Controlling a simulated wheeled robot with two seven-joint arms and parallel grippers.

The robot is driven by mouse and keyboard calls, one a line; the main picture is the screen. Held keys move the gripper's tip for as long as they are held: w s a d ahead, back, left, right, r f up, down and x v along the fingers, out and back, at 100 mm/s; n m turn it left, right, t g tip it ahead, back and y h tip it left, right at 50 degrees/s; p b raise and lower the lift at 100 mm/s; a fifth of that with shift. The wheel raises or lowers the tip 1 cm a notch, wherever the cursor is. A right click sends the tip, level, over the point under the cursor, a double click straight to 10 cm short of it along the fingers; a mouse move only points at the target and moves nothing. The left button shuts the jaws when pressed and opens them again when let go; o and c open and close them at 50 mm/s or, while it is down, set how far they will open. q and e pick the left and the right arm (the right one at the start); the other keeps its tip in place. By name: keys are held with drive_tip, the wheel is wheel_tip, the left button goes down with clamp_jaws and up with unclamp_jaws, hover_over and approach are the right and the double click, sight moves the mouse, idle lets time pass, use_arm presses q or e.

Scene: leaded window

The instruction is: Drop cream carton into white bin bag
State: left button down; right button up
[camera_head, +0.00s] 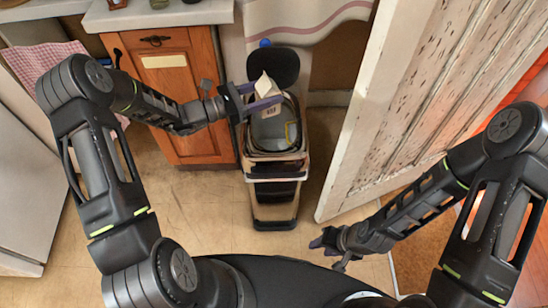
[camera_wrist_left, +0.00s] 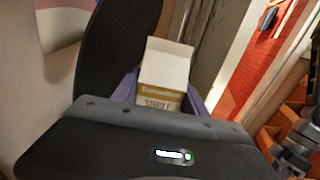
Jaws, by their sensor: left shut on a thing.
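The cream carton (camera_head: 265,86) is a small white box with a pointed top. My left gripper (camera_head: 264,104) is shut on it, above the bin's mouth. In the left wrist view the carton (camera_wrist_left: 164,72) stands between the purple fingers (camera_wrist_left: 160,97), its gold-banded lower part partly hidden by the gripper body. The white bin bag (camera_head: 270,130) looks greyish and lines the top of the bin below the gripper. Its opening is partly covered by the carton and fingers. My right gripper (camera_head: 328,243) is low at the right, away from the bin; its finger gap is unclear.
The bin (camera_head: 276,168) has stacked compartments and a raised dark lid (camera_head: 280,62) behind. A wooden cabinet (camera_head: 178,88) stands close on its left. A peeling white door (camera_head: 412,105) leans in from the right. The floor (camera_head: 190,205) in front of the cabinet is clear.

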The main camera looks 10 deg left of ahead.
use_arm(q)
drive_tip(key=shift+f+b, duration=0.3)
drive_tip(key=shift+f, duration=0.4)
drive_tip(key=c, duration=0.5)
unclamp_jaws()
drive_tip(key=shift+f, duration=0.1)
drive_tip(key=shift+v, duration=3.9)
